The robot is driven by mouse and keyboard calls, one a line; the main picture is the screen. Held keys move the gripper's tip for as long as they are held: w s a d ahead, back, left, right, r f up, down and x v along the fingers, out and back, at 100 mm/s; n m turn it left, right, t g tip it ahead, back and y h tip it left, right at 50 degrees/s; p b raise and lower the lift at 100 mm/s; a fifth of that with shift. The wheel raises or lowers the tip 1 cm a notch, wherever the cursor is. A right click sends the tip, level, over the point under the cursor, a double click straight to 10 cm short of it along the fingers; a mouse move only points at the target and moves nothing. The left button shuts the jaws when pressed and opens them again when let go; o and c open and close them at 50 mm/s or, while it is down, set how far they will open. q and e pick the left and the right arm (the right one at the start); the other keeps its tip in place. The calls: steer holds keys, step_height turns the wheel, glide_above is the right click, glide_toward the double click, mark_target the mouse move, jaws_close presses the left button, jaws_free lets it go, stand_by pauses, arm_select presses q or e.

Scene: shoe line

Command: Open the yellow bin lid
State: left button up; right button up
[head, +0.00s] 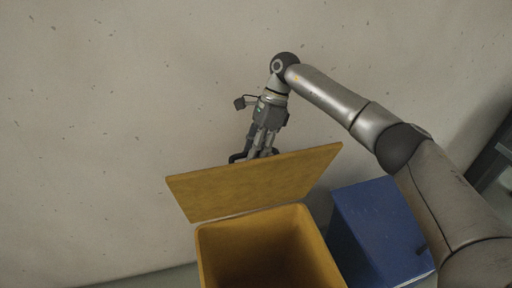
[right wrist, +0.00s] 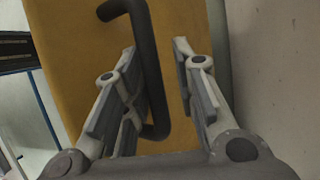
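The yellow bin (head: 207,258) stands at the bottom of the head view, its inside open to view. Its yellow lid (head: 255,185) is raised and tilted up at the rear of the bin, towards the wall. My right gripper (head: 261,148) is behind the lid's upper edge. In the right wrist view its two fingers (right wrist: 165,95) are spread, with a gap between them. The lid's black handle (right wrist: 148,65) runs between them, close to the left finger. The lid's outer face (right wrist: 80,50) fills much of that view. My left gripper is not in view.
A blue bin (head: 375,225) with its top covered stands directly right of the yellow bin, below my right arm. A pale wall (head: 120,110) rises behind the bins. A dark frame (head: 495,150) shows at the right edge. The floor left of the yellow bin looks clear.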

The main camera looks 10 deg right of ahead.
steer(key=shift+o, duration=0.2)
steer(key=shift+w, duration=0.2)
steer(key=shift+s+r, duration=0.25)
steer(key=shift+r, duration=0.15)
steer(key=shift+d+r, duration=0.15)
steer(key=shift+r, duration=0.05)
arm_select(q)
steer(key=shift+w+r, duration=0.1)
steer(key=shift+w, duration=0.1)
arm_select(e)
steer(key=v, duration=1.1)
steer(key=shift+w, duration=0.2)
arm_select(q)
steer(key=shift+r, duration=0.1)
arm_select(e)
steer(key=shift+r, duration=0.2)
